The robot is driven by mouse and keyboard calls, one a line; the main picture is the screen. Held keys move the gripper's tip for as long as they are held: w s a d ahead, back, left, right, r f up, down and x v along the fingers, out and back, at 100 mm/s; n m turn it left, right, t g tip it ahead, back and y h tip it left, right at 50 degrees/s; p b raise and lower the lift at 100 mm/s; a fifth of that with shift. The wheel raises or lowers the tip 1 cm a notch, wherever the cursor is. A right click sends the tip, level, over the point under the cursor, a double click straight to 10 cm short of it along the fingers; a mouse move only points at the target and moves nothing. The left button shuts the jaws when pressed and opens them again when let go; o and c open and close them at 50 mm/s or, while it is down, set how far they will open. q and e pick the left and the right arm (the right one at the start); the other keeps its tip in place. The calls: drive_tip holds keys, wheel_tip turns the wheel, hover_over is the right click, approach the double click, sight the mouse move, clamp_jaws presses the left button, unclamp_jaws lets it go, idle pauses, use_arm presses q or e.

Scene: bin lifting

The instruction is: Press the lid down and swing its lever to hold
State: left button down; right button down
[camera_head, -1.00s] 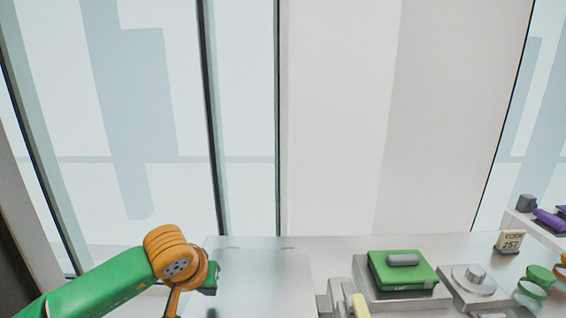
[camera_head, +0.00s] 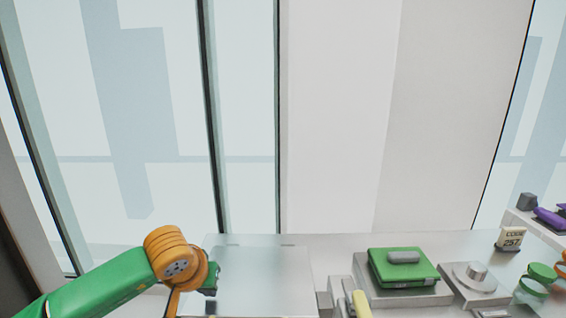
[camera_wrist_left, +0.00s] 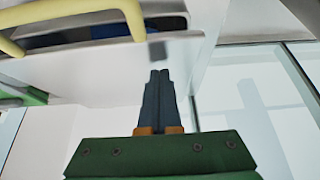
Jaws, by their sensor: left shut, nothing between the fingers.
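A green lid (camera_head: 401,270) with a grey handle (camera_head: 403,257) sits on a grey base (camera_head: 370,296) at the right of the table in the head view. A yellow lever-like handle (camera_head: 361,304) stands on a grey block just left of it, cut by the bottom edge. My left gripper (camera_head: 210,308) is low at the left, well apart from the lid. Its fingers are together and empty in the left wrist view (camera_wrist_left: 158,76). My right gripper is not in view.
A round grey knob (camera_head: 475,274) on a plate, a "CODE 257" block (camera_head: 510,240) and green and orange rings (camera_head: 540,275) stand to the right. A frosted panel (camera_head: 262,280) lies clear at the left. A yellow curved bar (camera_wrist_left: 75,14) crosses the top of the wrist view.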

sight(209, 303)
use_arm(q)
drive_tip(key=shift+s+f+b, duration=0.1)
drive_tip(key=shift+f+b, duration=1.2)
drive_tip(key=shift+f, duration=0.4)
